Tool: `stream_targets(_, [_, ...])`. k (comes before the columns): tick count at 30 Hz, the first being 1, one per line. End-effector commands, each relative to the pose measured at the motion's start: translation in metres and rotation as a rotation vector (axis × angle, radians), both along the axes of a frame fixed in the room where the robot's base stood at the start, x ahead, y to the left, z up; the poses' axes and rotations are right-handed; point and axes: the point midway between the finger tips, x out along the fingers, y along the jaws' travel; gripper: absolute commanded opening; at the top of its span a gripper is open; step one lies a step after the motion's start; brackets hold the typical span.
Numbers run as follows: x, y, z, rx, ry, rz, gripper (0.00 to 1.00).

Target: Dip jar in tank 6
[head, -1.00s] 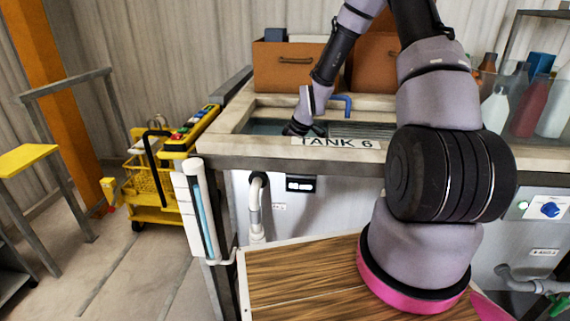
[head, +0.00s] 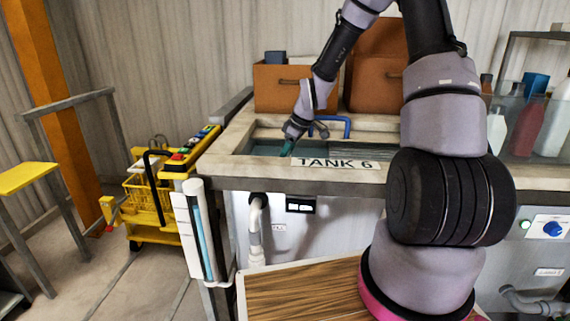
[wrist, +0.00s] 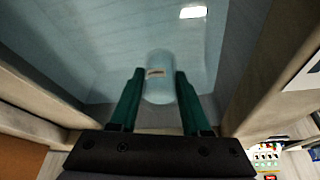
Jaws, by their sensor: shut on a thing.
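My gripper (head: 288,146) is over the open basin of tank 6 (head: 239,141), named by the "TANK 6" label (head: 338,163) on its front rim. In the wrist view, my gripper (wrist: 159,74) has its two green fingers shut on a pale translucent jar (wrist: 158,86) with a small orange-brown label. The jar is between the fingers, with blue-grey water (wrist: 110,50) beyond it. I cannot tell whether the jar touches the water. In the head view the jar cannot be made out; the green fingertips show just behind the front rim.
A blue pipe (head: 333,122) bends over the tank near my gripper. Brown boxes (head: 280,99) stand behind the tank. Bottles (head: 532,122) stand at right. A yellow cart (head: 155,200) is at left, and a wooden platform (head: 300,290) is in front.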

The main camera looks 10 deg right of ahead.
Motion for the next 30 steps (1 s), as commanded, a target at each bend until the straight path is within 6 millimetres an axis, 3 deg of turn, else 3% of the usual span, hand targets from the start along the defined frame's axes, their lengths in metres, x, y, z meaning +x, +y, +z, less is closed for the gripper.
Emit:
stream_targets(18, [0.000,0.000,0.050,0.000,-0.002,-0.001,0.00])
stream_targets(30, [0.000,-0.001,0.066,-0.001,-0.001,0.000,0.00])
